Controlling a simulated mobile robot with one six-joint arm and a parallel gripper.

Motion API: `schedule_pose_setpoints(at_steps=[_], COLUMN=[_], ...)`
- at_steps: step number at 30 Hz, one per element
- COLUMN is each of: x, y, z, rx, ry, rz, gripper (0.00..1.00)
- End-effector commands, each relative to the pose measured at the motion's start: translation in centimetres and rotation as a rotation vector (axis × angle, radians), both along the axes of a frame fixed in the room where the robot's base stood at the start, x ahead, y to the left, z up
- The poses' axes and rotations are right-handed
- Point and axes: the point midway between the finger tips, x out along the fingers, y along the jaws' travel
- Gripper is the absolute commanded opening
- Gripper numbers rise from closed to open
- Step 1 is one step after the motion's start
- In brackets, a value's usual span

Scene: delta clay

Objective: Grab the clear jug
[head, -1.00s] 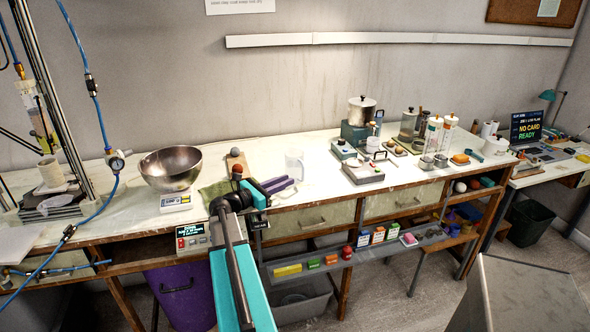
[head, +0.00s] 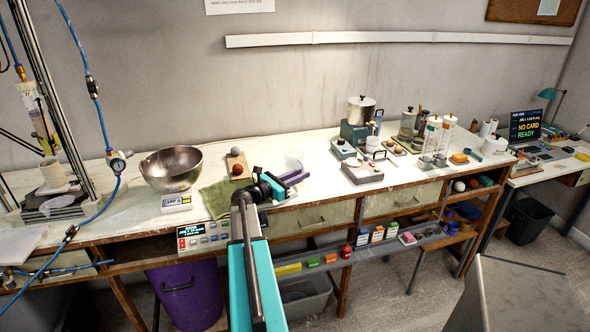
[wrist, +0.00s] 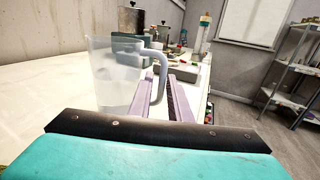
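The clear jug (head: 294,160) stands on the white bench and is faint against it, partly behind my gripper in the head view. In the wrist view the see-through jug (wrist: 112,85) stands upright at left, with its grey handle (wrist: 162,66) facing right. My gripper (head: 296,175) has two purple fingers, which also show in the wrist view (wrist: 160,88). They are apart, with a gap between them. The handle's lower part lines up with this gap; I cannot tell whether a finger touches it.
A wooden board with round balls (head: 238,166), a steel bowl (head: 171,168) on a scale and a green cloth (head: 216,198) lie left of the jug. A grey-topped device (head: 362,172) stands to its right. The bench behind the jug is clear.

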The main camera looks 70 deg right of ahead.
Motion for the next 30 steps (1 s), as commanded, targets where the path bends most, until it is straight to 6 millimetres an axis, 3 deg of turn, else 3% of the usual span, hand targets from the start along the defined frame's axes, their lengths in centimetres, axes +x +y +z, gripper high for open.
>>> schedule_pose_setpoints(at_steps=[15,30], x=[-2.3,-2.5], y=[-4.1,-4.4], z=[0.2,0.1], rx=[0.001,0.000], ry=[0.001,0.000], rz=[-0.001,0.002], gripper=[0.17,0.17])
